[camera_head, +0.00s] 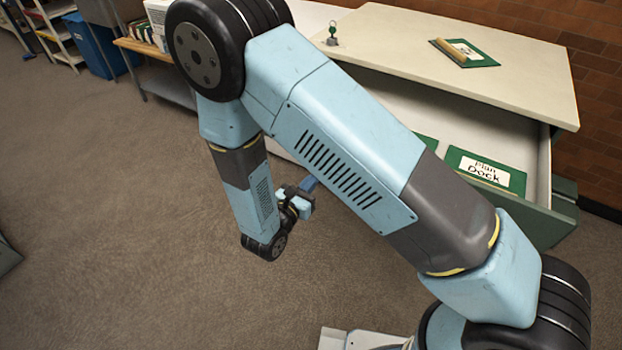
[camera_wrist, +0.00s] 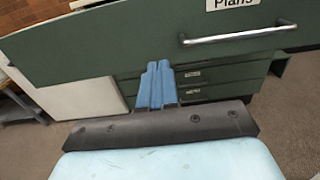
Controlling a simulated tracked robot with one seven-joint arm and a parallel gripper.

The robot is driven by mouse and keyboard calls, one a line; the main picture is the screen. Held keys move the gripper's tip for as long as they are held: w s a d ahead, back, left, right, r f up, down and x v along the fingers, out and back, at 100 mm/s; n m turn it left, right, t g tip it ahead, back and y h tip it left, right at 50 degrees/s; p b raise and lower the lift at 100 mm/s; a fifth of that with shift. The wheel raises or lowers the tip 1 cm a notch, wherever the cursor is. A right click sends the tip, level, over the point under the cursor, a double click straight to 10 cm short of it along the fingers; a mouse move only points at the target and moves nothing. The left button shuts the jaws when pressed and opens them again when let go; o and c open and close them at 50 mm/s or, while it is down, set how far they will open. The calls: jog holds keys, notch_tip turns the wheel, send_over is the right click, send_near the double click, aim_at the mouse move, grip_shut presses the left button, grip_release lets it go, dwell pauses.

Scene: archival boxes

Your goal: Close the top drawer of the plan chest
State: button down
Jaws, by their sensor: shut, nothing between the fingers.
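The plan chest has a pale top (camera_head: 470,50) and green drawers. Its top drawer (camera_head: 545,170) is pulled out, with green folders inside, one labelled "Plan Dock" (camera_head: 487,172). In the wrist view the green drawer front (camera_wrist: 100,45) spans the picture, with a metal handle (camera_wrist: 240,35) and a "Plans" label at upper right. My gripper (camera_wrist: 159,66) is shut and empty, its blue fingers overlapping the front's lower edge, left of the handle. I cannot tell whether they touch it. In the head view my gripper (camera_head: 308,186) is partly hidden, and my arm covers much of the drawer.
Lower drawers (camera_wrist: 205,85) look shut. A bench, a blue bin (camera_head: 92,45) and shelves stand at the back left. The carpet at left is mostly clear.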

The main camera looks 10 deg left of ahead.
jog(key=x, duration=1.1)
jog(key=shift+w, duration=0.2)
jog(key=shift+w, duration=0.1)
